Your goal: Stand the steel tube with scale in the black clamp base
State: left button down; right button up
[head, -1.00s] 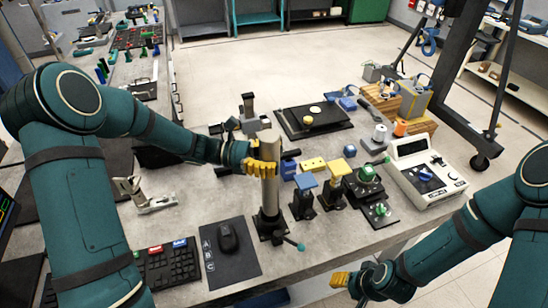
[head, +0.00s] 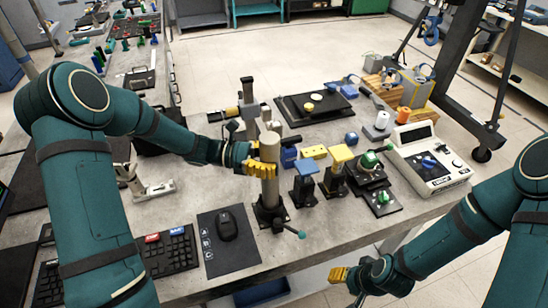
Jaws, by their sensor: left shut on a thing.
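The steel tube (head: 270,192) stands upright at the middle of the table in the head view. Its lower end meets the black clamp base (head: 270,214), and the tube appears to sit in it; the exact seating is hidden inside the clamp. A teal-tipped lever sticks out at the base's lower right. My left gripper (head: 262,168), with yellow fingers, is shut around the upper part of the tube. No scale marks can be made out on the tube. My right gripper (head: 340,274) is off the table's front edge at the lower right, apart from everything; its finger opening is not clear.
A blue-topped stand (head: 307,167) and a yellow-topped stand (head: 341,155) are close right of the clamp base. A white meter box (head: 430,160) stands at the right.

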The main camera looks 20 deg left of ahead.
pick_arm(q)
jog(key=shift+c, duration=1.4)
grip_release()
jog(key=s+a, duration=0.1)
jog(key=a, duration=1.1)
jog(key=shift+s, duration=0.1)
